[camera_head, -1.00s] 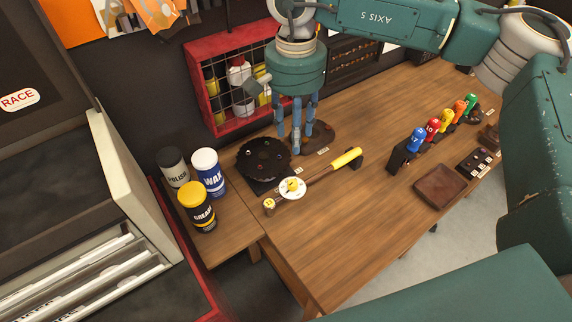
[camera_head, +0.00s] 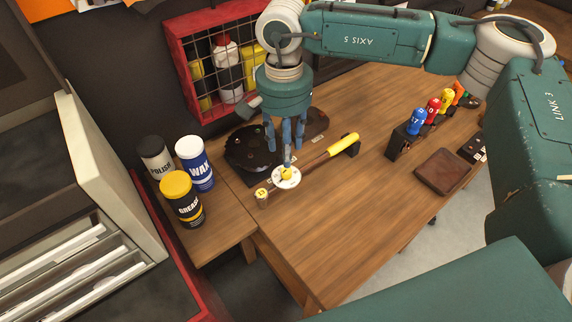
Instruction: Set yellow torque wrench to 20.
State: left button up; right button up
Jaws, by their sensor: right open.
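The yellow torque wrench (camera_head: 344,141) lies on the wooden bench, its yellow handle toward the back right and raised on a dark rest. Its round white dial (camera_head: 279,184) with a yellow centre is at the near left end, with a small yellow-topped piece (camera_head: 262,194) beside it. The dial's numbers are too small to read. My right gripper (camera_head: 287,150) points down with its blue fingers open and empty, just behind and above the dial. A finger overlaps the dial's far edge in the picture; I cannot tell whether it touches. My left gripper is not in view.
A dark round plate (camera_head: 250,150) lies just behind the wrench. Polish (camera_head: 155,158), wax (camera_head: 196,165) and grease (camera_head: 182,200) cans stand at left. A rack of coloured-handled tools (camera_head: 415,122) and a brown tray (camera_head: 443,170) are at right. The bench front is clear.

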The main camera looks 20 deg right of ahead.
aim_at(286, 170)
notch_tip(286, 170, down, 6)
jog(key=shift+p, duration=1.05)
jog(key=shift+f, duration=0.85)
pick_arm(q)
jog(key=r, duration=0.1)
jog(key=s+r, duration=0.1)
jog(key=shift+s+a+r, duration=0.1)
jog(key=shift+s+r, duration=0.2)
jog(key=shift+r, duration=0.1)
pick_arm(e)
grip_shut()
